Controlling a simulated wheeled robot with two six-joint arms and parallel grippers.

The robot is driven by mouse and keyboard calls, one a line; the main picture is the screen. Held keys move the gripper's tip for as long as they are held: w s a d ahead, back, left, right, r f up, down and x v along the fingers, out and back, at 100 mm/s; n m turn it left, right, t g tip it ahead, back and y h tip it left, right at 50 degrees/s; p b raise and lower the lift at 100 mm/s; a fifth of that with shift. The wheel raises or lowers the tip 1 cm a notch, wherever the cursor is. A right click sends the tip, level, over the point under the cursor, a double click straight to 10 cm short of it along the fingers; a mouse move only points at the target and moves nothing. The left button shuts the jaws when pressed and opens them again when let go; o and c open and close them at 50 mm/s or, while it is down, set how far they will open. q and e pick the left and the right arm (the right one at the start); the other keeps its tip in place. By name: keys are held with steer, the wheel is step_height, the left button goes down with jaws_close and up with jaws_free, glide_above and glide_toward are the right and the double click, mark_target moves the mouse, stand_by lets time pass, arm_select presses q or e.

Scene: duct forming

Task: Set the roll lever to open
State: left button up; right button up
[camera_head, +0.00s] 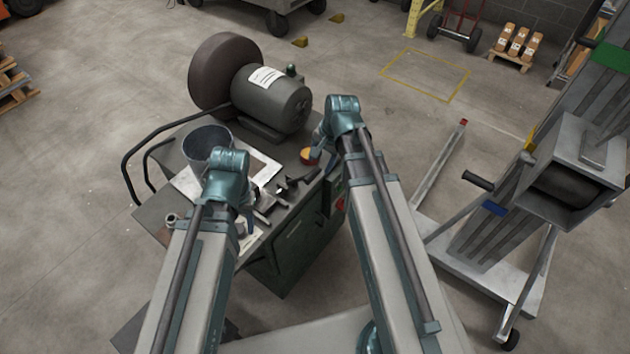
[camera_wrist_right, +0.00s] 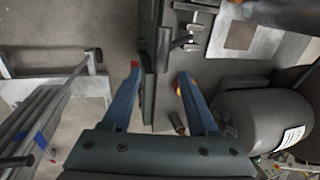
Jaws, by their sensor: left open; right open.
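I cannot clearly tell which part is the roll lever. Several dark metal lever-like pieces (camera_head: 281,190) are on the green machine bench (camera_head: 292,248) in the head view; similar pieces (camera_wrist_right: 186,38) show at the top of the right wrist view. A short dark rod (camera_wrist_right: 178,122) shows between my right fingers. My right gripper (camera_wrist_right: 159,72) is open, its fingers on either side of the bench edge. In the head view my right gripper (camera_head: 325,148) is over the bench's right edge, partly hidden by its arm. My left gripper (camera_head: 246,218) is over the bench's near left part, open.
A grey motor (camera_head: 272,105) with a large dark wheel (camera_head: 222,70) stands on the back of the bench. A metal bucket (camera_head: 205,143) stands at its left. A red and yellow knob (camera_head: 309,155) is close to my right gripper. A wheeled lift (camera_head: 490,235) stands right.

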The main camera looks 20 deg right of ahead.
mark_target(315, 175)
steer(key=b+x, duration=0.7)
steer(key=x, duration=0.1)
steer(key=shift+w+f, duration=0.1)
steer(key=shift+f, duration=0.15)
jaws_close()
stand_by(1.1)
